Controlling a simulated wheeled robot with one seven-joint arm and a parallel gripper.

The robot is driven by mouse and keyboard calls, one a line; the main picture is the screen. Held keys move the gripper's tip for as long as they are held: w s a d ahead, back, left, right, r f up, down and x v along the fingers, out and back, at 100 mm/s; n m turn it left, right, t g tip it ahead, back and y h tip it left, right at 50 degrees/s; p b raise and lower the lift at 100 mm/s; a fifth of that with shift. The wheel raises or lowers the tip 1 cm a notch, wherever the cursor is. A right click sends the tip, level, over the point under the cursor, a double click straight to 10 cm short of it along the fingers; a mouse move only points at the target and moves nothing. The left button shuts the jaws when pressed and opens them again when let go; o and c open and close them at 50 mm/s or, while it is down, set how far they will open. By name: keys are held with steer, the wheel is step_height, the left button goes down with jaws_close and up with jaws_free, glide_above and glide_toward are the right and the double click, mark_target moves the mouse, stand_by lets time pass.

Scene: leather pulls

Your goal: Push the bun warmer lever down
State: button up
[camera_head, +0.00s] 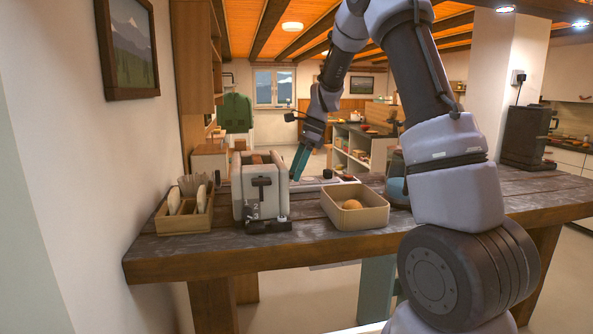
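The bun warmer (245,203) is a pale, toaster-like box on the wooden table (325,241), left of the middle. A brown bun or slice shows in its top slot. A dark T-shaped lever (261,182) stands high on its front face. My gripper (299,164) has teal fingers pointing down, and it hangs just right of the bun warmer's upper part, apart from the lever in the picture. Nothing shows between the fingers. The fingers overlap from this angle, so their gap is unclear.
A wooden holder (184,225) with pale upright discs stands left of the bun warmer. A dark object (268,227) lies at its front foot. A tan bin (355,220) with a round bun stands to the right. My arm blocks the table's right middle.

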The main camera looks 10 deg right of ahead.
steer(key=v, duration=1)
steer(key=shift+r, duration=0.35)
steer(key=shift+d, duration=0.1)
steer(key=s+d+r+n+t+h, duration=0.1)
steer(key=s+n, duration=0.6)
steer(key=s, duration=0.7)
steer(key=s+d+r+n+t+h, duration=0.1)
steer(key=s+r+n+t, duration=0.3)
steer(key=s, duration=1.1)
steer(key=n+t, duration=0.2)
steer(key=n, duration=0.1)
steer(key=shift+d+r+h, duration=0.25)
steer(key=shift+r+h, duration=0.05)
